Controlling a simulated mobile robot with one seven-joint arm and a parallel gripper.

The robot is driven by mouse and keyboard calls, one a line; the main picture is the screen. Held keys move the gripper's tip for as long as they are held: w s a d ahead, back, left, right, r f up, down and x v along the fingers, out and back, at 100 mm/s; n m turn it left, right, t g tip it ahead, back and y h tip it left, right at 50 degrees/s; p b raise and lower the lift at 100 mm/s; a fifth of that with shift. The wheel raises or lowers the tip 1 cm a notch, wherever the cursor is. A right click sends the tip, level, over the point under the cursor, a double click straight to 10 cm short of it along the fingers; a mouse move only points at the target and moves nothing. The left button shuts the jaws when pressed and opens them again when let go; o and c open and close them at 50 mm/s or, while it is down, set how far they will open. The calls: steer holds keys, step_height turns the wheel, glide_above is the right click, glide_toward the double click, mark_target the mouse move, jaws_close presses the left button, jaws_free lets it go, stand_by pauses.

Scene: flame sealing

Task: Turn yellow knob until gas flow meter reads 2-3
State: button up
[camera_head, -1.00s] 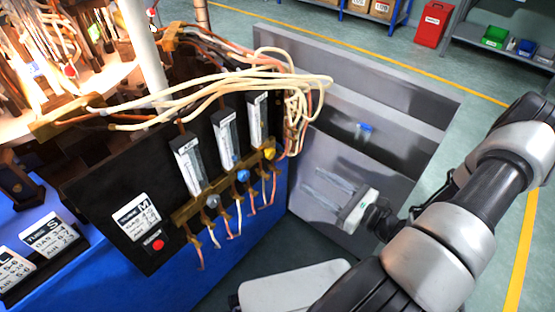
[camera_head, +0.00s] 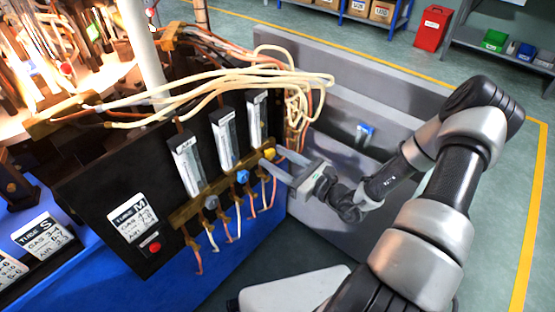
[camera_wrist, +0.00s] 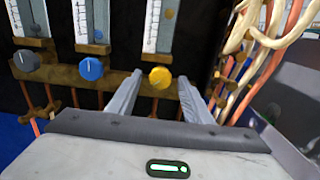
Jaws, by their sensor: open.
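The yellow knob (camera_wrist: 161,78) sits on the brass bar at the right end of the knob row. It also shows in the head view (camera_head: 269,154). My gripper (camera_wrist: 160,82) is open, with one finger on each side of the yellow knob in the wrist view. I cannot tell whether the fingers touch it. In the head view my gripper (camera_head: 270,171) reaches the panel from the right. The gas flow meter (camera_wrist: 154,22) above the yellow knob is a clear upright tube with a scale, cut off at the top. Its reading is too small to tell.
A blue knob (camera_wrist: 91,69) and a grey knob (camera_wrist: 27,61) sit left of the yellow one. Pale and copper hoses (camera_head: 300,105) hang right of the panel. A red button (camera_head: 150,247) and a tube M label (camera_head: 133,216) are on the black panel.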

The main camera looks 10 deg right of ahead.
steer(key=c, duration=1.1)
steer(key=shift+o, duration=0.2)
steer(key=shift+p, duration=0.3)
